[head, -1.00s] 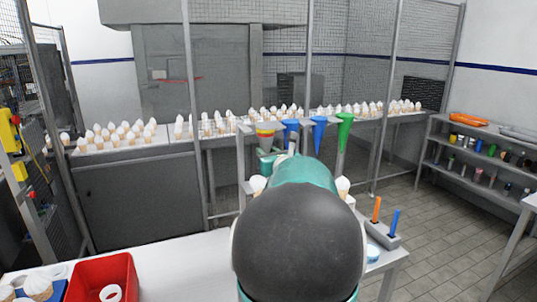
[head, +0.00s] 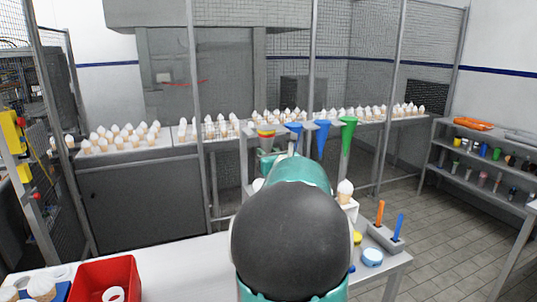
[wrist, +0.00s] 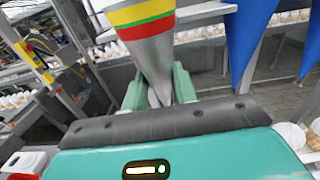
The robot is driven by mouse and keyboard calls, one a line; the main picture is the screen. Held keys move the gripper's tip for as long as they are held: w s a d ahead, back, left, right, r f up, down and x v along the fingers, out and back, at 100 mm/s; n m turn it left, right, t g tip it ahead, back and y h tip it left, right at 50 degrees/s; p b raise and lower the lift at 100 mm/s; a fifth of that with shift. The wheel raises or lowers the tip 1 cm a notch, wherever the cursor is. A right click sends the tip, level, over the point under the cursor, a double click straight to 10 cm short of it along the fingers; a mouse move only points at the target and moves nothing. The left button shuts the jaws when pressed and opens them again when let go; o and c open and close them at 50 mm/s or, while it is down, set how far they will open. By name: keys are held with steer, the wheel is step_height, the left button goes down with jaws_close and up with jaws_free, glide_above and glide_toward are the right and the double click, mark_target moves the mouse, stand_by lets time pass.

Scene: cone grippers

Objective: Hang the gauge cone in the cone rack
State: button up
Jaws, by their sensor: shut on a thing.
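The gauge cone (head: 266,138) is grey metal with yellow, green and red bands near its wide top. In the wrist view the gauge cone (wrist: 152,55) points tip down, and my gripper (wrist: 160,92) is shut on its narrow lower part. In the head view my gripper (head: 268,157) is partly hidden by my arm. The cone rack (head: 249,132) carries two blue cones and a green cone, hanging tip down. The gauge cone is at the rack's left end; its side is close to the rack plate (wrist: 205,12). I cannot tell whether the rack bears it.
The nearest blue cone (wrist: 245,35) hangs just right of the gauge cone. A wafer cone with white top (head: 345,190) stands right of my arm. A red bin (head: 105,277) is at the table's front left. Orange and blue tools (head: 379,212) stand at the right corner.

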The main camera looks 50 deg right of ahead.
steer(key=shift+w, duration=0.1)
steer(key=shift+x, duration=1.9)
steer(key=shift+d, duration=0.1)
steer(key=shift+f, duration=0.6)
stand_by(0.8)
steer(key=o, duration=1.3)
steer(key=v, duration=0.9)
